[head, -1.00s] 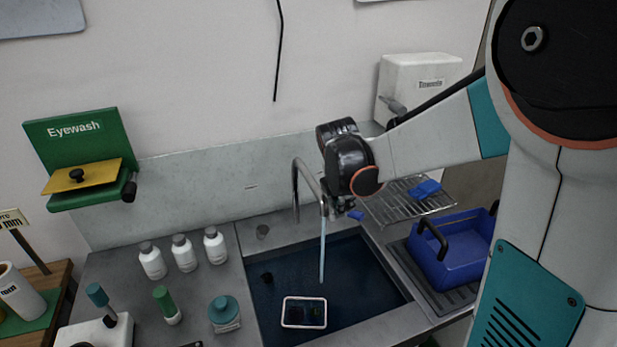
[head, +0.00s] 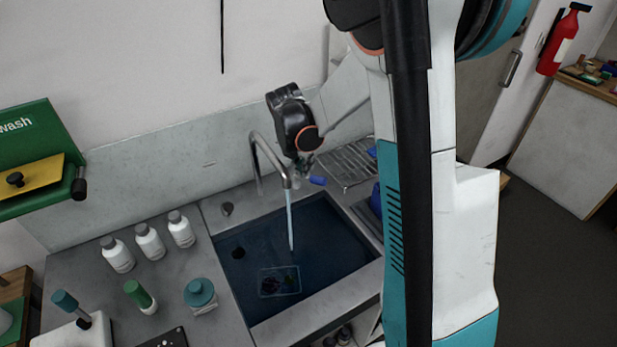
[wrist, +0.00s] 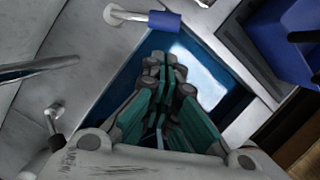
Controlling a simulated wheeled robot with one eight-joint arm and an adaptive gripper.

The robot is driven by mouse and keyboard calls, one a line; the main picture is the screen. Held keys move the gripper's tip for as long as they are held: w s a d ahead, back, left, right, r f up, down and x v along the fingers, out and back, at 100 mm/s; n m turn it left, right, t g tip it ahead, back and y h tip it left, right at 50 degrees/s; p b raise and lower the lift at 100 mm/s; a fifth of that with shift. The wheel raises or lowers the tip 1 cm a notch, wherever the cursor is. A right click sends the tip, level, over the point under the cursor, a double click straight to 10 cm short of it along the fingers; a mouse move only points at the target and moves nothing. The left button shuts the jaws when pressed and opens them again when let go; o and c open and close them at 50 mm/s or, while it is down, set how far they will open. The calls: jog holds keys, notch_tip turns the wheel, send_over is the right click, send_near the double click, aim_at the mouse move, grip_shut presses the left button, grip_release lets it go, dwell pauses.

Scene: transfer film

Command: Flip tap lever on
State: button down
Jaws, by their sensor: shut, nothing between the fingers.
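The metal tap (head: 262,150) arches over the sink, and a pale stream of water (head: 290,222) runs from its spout. A lever with a blue grip (head: 318,181) shows just right of the spout. In the wrist view the blue grip (wrist: 165,21) sits on a metal stem, beyond and slightly apart from the fingertips. My gripper (wrist: 162,66) is shut and empty, pointing down toward the sink. In the head view its fingers (head: 303,165) are partly hidden behind the spout and small in the picture.
The dark sink basin (head: 335,235) holds a small tray (head: 280,281). Several white bottles (head: 149,241) stand on the left counter. A wire rack (head: 348,160) lies right of the tap. A blue bin (wrist: 285,45) stands beyond it, mostly hidden by my arm in the head view.

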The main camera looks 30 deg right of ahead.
aim_at(310, 178)
jog(key=b+x, duration=0.1)
jog(key=x, duration=0.8)
jog(key=shift+f+b, duration=0.25)
jog(key=shift+b, duration=0.1)
